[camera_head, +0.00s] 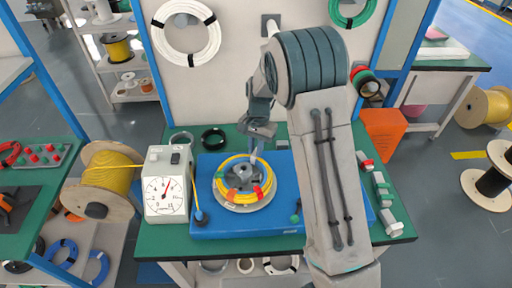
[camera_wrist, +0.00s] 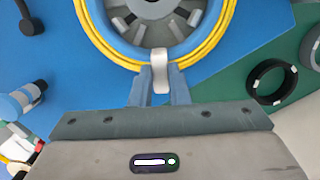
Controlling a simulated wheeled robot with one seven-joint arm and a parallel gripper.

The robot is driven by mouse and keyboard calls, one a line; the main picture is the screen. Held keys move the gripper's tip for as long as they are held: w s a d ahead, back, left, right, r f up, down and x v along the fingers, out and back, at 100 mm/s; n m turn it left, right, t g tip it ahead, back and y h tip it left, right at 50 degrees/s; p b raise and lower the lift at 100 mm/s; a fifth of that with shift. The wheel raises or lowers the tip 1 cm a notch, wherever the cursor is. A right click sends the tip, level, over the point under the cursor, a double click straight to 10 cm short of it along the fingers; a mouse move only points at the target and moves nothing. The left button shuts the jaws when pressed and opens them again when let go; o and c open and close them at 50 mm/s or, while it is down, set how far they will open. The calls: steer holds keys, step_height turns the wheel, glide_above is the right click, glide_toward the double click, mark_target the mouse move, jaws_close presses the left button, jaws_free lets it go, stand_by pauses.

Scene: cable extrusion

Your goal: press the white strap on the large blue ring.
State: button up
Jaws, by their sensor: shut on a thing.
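The large blue ring (camera_wrist: 113,36) lies flat with yellow cable (camera_wrist: 92,38) wound around its outside; only its near part shows in the wrist view. The white strap (camera_wrist: 160,58) crosses the cable at the ring's near rim and runs down between my fingers. My gripper (camera_wrist: 160,82) is shut on the strap's lower part, just outside the cable. In the head view my gripper (camera_head: 255,152) is at the back edge of the yellow coil (camera_head: 221,183). The strap cannot be made out there. Whether it lies tight on the ring is unclear.
The winder's blue base (camera_head: 225,224) stands on a green table (camera_head: 401,236). A white dial gauge box (camera_head: 152,208) and a yellow spool (camera_head: 112,173) are at left. A black ring (camera_head: 213,138) lies behind. Small clamps (camera_head: 383,189) line the right edge.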

steer(key=shift+f+b, duration=0.4)
steer(key=shift+f, duration=0.2)
stand_by(1.0)
steer(key=o, duration=0.9)
steer(key=shift+c, duration=0.2)
steer(key=shift+r, duration=0.1)
steer(key=shift+r+p, duration=2.6)
steer(key=shift+r, duration=1.35)
